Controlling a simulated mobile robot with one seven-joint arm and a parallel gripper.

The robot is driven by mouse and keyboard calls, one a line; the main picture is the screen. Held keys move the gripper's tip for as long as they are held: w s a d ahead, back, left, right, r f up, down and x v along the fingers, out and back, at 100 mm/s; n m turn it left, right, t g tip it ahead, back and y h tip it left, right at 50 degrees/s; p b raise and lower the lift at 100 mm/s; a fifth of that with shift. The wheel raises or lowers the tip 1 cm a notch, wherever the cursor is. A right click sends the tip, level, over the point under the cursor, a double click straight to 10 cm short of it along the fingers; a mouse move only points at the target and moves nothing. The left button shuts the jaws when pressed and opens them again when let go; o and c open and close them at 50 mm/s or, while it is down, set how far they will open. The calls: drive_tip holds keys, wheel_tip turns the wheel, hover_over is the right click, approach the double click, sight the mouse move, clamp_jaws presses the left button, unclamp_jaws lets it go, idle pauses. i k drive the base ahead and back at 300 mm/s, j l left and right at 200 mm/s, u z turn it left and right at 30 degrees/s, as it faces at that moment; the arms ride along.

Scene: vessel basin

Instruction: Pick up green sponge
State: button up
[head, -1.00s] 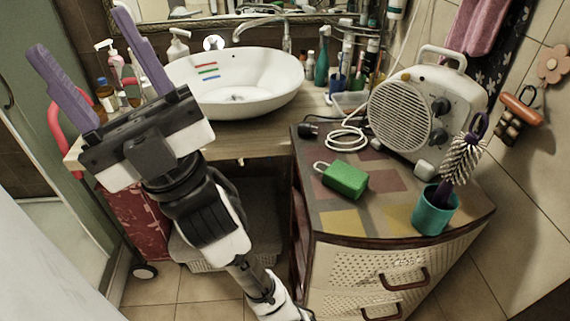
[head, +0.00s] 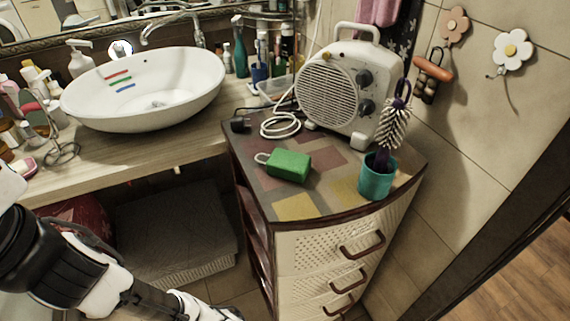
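The green sponge (head: 289,165) lies flat on the patterned top of the drawer cabinet, near its left part. A small white loop sticks out from its left side. Nothing covers the sponge. My gripper is outside the head view. Only part of my arm shows at the lower left, well apart from the sponge.
A white fan heater (head: 338,92) stands behind the sponge, with its white cable (head: 281,125) coiled nearby. A teal cup (head: 376,178) holding a brush stands to the right. The white basin (head: 150,90) is on the wooden counter (head: 125,155) at left.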

sight(285, 164)
drive_tip(key=i+l+u, duration=0.2)
drive_tip(key=l+u, duration=0.2)
drive_tip(key=l, duration=0.2)
drive_tip(key=i+l+u, duration=0.2)
drive_tip(key=l, duration=0.15)
drive_tip(key=l+u, duration=0.2)
drive_tip(key=l, duration=0.15)
drive_tip(key=i, duration=0.05)
